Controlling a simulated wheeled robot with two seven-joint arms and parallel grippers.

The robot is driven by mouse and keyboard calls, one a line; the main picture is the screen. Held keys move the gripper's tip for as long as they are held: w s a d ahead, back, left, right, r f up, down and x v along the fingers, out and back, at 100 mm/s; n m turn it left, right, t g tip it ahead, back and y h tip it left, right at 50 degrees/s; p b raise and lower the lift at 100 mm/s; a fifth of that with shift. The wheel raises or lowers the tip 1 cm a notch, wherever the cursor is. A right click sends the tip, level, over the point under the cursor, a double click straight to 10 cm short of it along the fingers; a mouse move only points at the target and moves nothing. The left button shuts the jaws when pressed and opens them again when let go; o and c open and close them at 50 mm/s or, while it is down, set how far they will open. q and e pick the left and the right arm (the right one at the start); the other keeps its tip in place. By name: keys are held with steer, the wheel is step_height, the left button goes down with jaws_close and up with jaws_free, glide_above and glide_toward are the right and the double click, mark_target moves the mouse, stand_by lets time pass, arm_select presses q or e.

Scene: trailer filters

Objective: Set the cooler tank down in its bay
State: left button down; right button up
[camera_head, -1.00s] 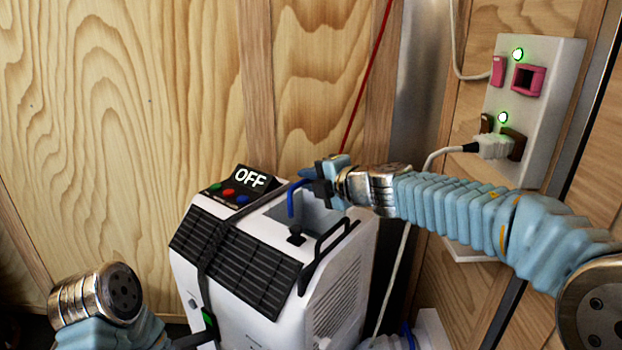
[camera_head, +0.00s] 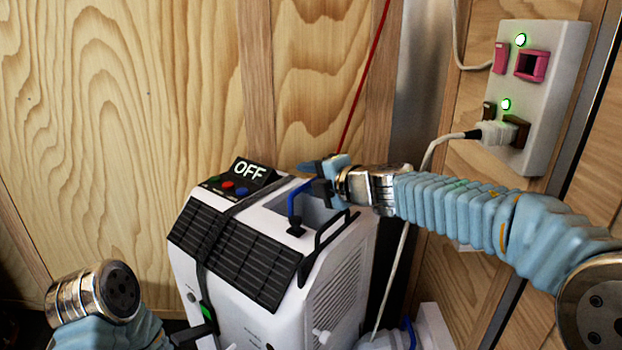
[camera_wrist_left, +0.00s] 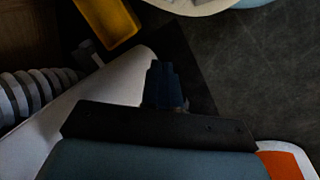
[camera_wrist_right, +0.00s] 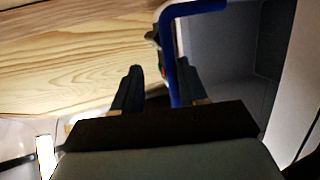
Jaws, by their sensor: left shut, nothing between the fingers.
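The cooler (camera_head: 345,290) is a white unit with black grilles and an OFF display, standing against the wood wall. Its top has a grey-walled opening (camera_head: 320,214), which I take for the bay; whether the tank lines it I cannot tell. A blue bent handle (camera_head: 291,206) rises there, and it shows close up in the right wrist view (camera_wrist_right: 172,60). My right gripper (camera_head: 318,178) is over the opening. Its fingers are apart, with the blue bar beside one finger; contact is unclear. My left gripper (camera_wrist_left: 163,85) is shut and empty, low by the cooler's front left.
A black bar handle (camera_head: 325,232) stands on the cooler's top edge. A white switch panel (camera_head: 545,95) with lit green lamps and a plugged cable is on the right wall. A red cord (camera_head: 365,75) hangs behind. A yellow thing (camera_wrist_left: 108,22) shows in the left wrist view.

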stand_by(0.3)
step_height(320, 180, up, 14)
steer(key=p, duration=1.1)
steer(key=shift+f, duration=0.25)
steer(key=shift+c, duration=0.3)
